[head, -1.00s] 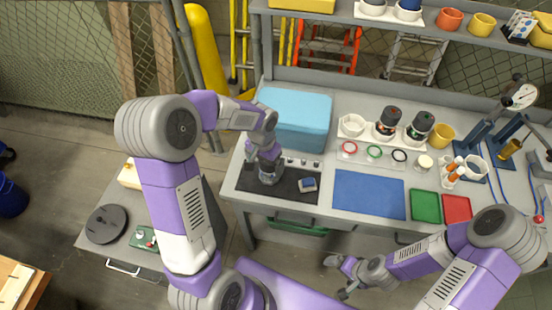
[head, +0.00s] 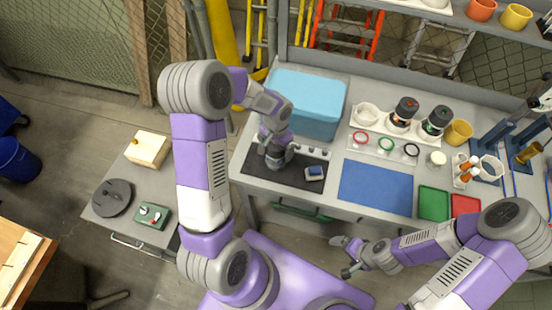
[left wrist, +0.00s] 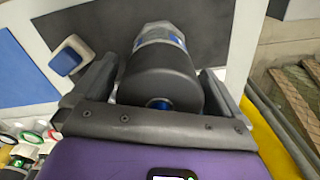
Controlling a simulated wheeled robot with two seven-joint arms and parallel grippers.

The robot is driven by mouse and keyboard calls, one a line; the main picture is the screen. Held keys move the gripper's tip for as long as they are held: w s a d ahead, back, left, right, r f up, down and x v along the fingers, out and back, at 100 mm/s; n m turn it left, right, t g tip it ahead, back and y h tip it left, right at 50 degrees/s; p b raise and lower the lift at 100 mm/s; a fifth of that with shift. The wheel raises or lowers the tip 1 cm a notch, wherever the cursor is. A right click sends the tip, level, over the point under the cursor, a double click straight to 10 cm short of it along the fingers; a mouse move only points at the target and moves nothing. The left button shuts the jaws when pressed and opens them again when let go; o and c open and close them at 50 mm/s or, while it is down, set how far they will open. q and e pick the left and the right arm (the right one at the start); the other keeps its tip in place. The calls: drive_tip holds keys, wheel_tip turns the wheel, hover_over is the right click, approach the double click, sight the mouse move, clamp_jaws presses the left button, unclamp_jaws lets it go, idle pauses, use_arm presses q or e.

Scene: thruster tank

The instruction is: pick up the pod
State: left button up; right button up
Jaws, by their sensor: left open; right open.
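The pod (left wrist: 160,80), a dark cylinder with a clear and blue far end, stands between the fingers of my left gripper (left wrist: 158,70) in the left wrist view. The fingers are open on either side of it; I cannot tell whether they touch it. In the head view my left gripper (head: 276,156) is low over the black mat (head: 248,165) at the bench's left end, and it largely hides the pod. My right gripper (head: 350,258) is open and empty in front of the bench, away from the pod.
A blue sponge-like block (head: 315,173) lies right of the pod, on the mat. A light-blue box (head: 310,100) stands behind. A blue mat (head: 375,188), green tray (head: 433,203) and red tray (head: 465,204) lie further right. Two black canisters (head: 404,112) stand in white holders.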

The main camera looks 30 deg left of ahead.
use_arm(q)
drive_tip(key=shift+w, duration=0.1)
drive_tip(key=c, duration=1.6)
drive_tip(key=shift+r, duration=0.15)
wheel_tip(320, 180, up, 10)
drive_tip(key=shift+f+p, duration=0.1)
drive_tip(key=shift+p, duration=0.25)
